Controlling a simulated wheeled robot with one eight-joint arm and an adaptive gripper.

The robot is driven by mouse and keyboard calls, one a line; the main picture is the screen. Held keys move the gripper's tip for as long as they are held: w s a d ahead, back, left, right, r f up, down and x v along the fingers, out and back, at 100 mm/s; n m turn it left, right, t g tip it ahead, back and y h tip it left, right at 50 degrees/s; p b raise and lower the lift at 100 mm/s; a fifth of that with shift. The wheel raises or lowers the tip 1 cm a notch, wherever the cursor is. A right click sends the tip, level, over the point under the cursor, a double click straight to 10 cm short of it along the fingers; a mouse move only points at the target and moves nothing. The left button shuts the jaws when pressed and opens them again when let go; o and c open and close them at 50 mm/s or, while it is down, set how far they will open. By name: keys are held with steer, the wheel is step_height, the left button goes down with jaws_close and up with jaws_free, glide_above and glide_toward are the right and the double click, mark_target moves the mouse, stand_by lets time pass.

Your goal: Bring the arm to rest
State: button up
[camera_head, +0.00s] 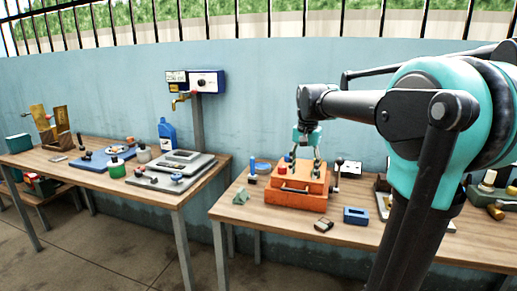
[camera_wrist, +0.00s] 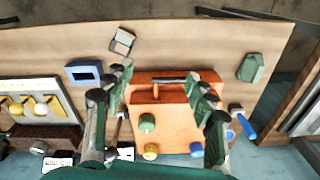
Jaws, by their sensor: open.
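My gripper (camera_head: 307,155) hangs at the end of my teal and black arm, over the orange box (camera_head: 297,195) on the right table. In the wrist view my gripper (camera_wrist: 159,85) has its two fingers spread wide, with the orange box (camera_wrist: 170,120) seen between and beyond them. Nothing is held between the fingers. A green knob (camera_wrist: 147,122) and other coloured knobs sit on the box top. The exact gap between fingertips and box is hard to tell.
The left table (camera_head: 190,190) holds a blue bottle (camera_head: 167,134) and trays. A wall dispenser (camera_head: 196,82) stands behind.

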steer(key=s+d+f+n+t, duration=0.1)
steer(key=s+d+f+n, duration=0.1)
steer(key=s+f, duration=0.8)
steer(key=s+d+f+n+t, duration=0.1)
steer(key=s+f+n, duration=0.3)
steer(key=s+f, duration=0.6)
step_height(320, 180, down, 6)
steer(key=shift+s+d+r+t, duration=0.25)
steer(key=shift+d+t, duration=0.15)
steer(key=shift+t, duration=0.3)
